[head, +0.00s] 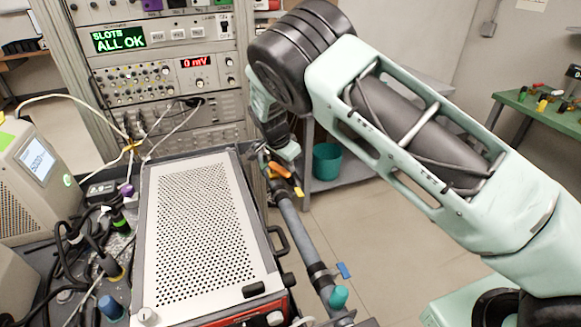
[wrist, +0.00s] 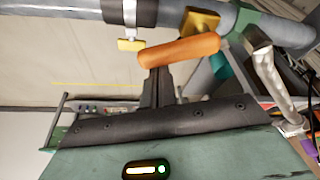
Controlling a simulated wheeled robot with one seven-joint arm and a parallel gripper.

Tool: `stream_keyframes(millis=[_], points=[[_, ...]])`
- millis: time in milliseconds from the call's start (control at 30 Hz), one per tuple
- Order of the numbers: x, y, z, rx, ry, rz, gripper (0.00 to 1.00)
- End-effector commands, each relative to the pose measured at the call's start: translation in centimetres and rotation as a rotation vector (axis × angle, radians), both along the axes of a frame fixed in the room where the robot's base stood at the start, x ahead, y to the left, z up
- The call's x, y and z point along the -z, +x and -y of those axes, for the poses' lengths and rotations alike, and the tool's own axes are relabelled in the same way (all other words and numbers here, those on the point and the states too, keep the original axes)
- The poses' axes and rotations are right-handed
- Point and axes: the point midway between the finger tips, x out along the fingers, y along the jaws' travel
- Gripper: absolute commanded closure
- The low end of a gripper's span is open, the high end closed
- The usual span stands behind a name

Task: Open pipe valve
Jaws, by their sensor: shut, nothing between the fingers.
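The pipe valve has an orange handle (head: 279,169) on a grey pipe (head: 288,205) beside the cart. In the wrist view the orange handle (wrist: 180,51) lies slanted across the picture, with a yellow part (wrist: 203,20) behind it at the grey pipe (wrist: 75,8). My gripper (wrist: 157,72) is shut and holds nothing. Its dark fingertips are right at the handle's lower edge, left of its middle; I cannot tell whether they touch. In the head view my gripper (head: 266,155) hangs at the valve, its fingertips partly hidden by my arm.
A perforated metal box (head: 200,225) stands left of the pipe. A teal knob (head: 339,298) and a blue tag (head: 343,270) are lower along the pipe. An instrument rack (head: 165,75) stands behind, with a teal bin (head: 327,161) on a shelf.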

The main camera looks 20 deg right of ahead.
Motion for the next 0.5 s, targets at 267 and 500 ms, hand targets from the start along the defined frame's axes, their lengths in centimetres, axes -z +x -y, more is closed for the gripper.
stream_keyframes(millis=[267,500], points=[[0.2,-0.8,-1.2,0.225,0.000,0.000,1.00],[0.1,-1.1,-1.8,0.304,0.001,0.000,1.00]])
